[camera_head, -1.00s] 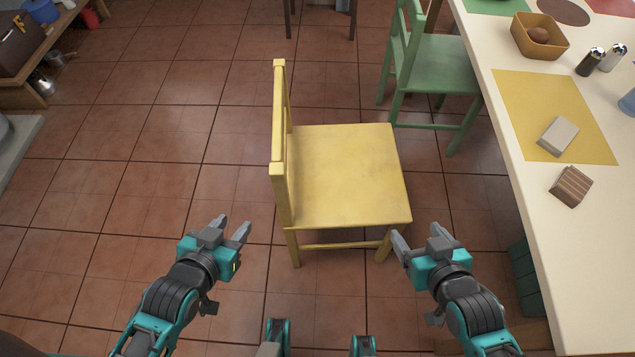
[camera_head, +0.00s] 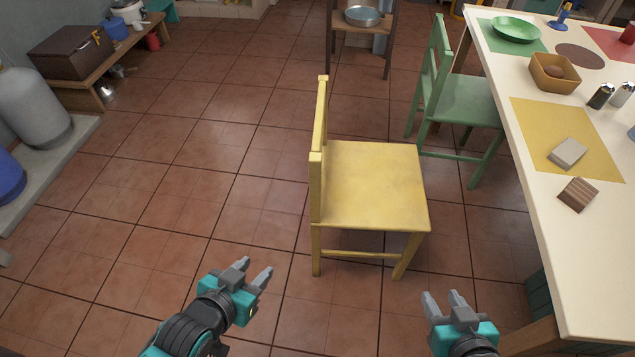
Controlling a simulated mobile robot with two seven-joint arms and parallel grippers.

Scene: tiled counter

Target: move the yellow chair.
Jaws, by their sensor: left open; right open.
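The yellow chair (camera_head: 374,187) stands upright on the tiled floor in the middle of the head view. Its backrest is on the left side and its seat extends to the right, toward the counter. My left gripper (camera_head: 257,272) is open and empty, in front of the chair and to its left, apart from it. My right gripper (camera_head: 443,297) is open and empty, in front of the chair's right front leg, apart from it.
A white counter (camera_head: 567,262) runs along the right with a yellow mat (camera_head: 545,120) and small items. A green chair (camera_head: 461,101) stands behind right. A low bench (camera_head: 95,92) and grey cylinder (camera_head: 35,110) are at left. The floor left of the chair is clear.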

